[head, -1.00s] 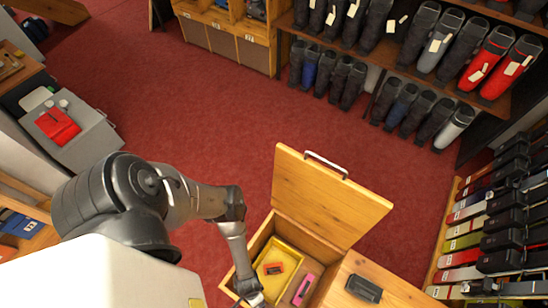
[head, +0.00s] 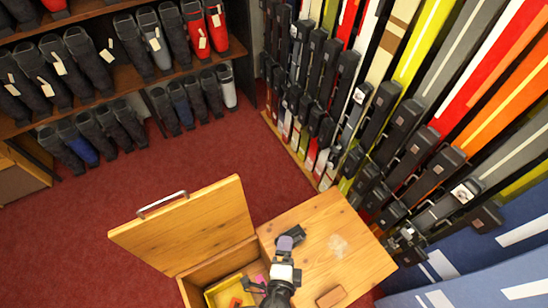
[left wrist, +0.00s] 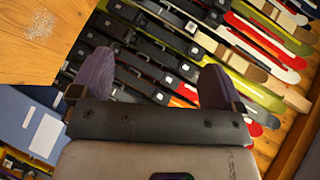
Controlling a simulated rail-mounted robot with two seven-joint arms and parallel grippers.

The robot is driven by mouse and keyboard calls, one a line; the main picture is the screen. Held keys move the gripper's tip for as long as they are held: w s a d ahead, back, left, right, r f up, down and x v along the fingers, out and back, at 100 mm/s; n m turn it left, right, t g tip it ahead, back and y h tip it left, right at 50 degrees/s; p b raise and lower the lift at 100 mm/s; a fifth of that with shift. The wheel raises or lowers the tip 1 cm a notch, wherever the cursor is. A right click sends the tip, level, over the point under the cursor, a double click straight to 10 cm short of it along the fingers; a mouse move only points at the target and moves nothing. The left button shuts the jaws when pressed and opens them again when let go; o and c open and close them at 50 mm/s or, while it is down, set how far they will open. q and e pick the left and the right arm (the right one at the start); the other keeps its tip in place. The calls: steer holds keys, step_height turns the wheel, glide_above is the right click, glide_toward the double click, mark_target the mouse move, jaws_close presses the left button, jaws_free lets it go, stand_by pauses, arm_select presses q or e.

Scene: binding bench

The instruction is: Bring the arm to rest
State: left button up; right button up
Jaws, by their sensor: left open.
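My left gripper (head: 286,243) is over the wooden bench top (head: 318,232), beside the open wooden box. In the left wrist view the two purple-grey fingers of the left gripper (left wrist: 156,82) stand wide apart with nothing between them. Skis and bindings on the rack show beyond them. My right gripper is not in view.
The box lid (head: 192,228) stands open with a metal handle. A yellow tray (head: 212,298) and a pink item (head: 261,279) are inside the box. A brown block (head: 331,297) lies on the bench top. A ski rack (head: 350,185) stands behind. Red floor is clear at left.

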arm_select(q)
steer(key=s+a+f+n+g+b, duration=0.3)
steer(key=a+n+b, duration=0.35)
steer(key=a, duration=0.35)
steer(key=s+a+f+n+g+b, duration=0.35)
steer(key=a+n+b, duration=0.3)
steer(key=a, duration=0.35)
steer(key=s+a+f+n+g+y+b, duration=0.1)
steer(key=s+a+f+g+b, duration=0.15)
steer(key=s+f, duration=0.35)
steer(key=s+a+f+n+g+b, duration=0.1)
steer(key=s+f+b, duration=0.3)
steer(key=f, duration=0.3)
step_height(320, 180, up, 38)
steer(key=p, duration=3.9)
steer(key=shift+w+d+r, duration=0.15)
steer(key=shift+d+r, duration=0.05)
steer(key=shift+r, duration=0.05)
